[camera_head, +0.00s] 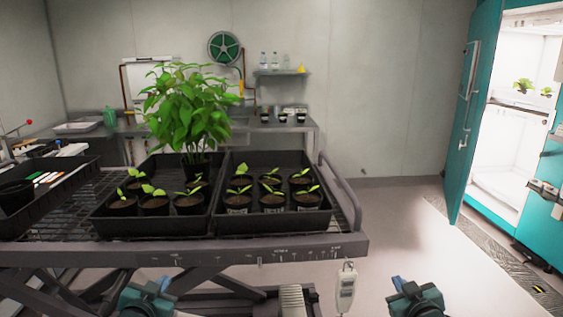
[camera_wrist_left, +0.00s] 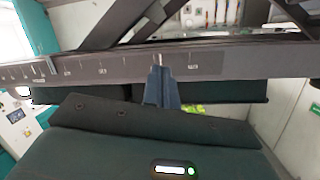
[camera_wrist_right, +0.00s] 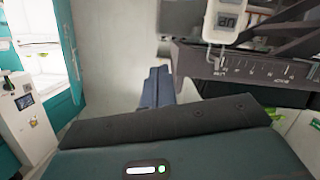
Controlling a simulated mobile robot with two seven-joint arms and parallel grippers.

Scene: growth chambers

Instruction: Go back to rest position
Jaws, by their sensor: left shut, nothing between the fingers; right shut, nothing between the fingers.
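My left gripper (camera_head: 160,284) is low in front of the trolley's front rail in the head view. Its blue fingers (camera_wrist_left: 162,88) are together and empty in the left wrist view, close to the rail. My right gripper (camera_head: 399,283) is low over open floor, right of the trolley. Its fingers (camera_wrist_right: 157,88) are together and empty in the right wrist view. Neither gripper holds anything.
The trolley (camera_head: 200,252) carries black trays (camera_head: 273,226) of potted seedlings and one tall leafy plant (camera_head: 190,108). A white handheld device (camera_head: 345,289) hangs from its front rail. A teal growth chamber (camera_head: 463,120) stands open at right. Floor between them is clear.

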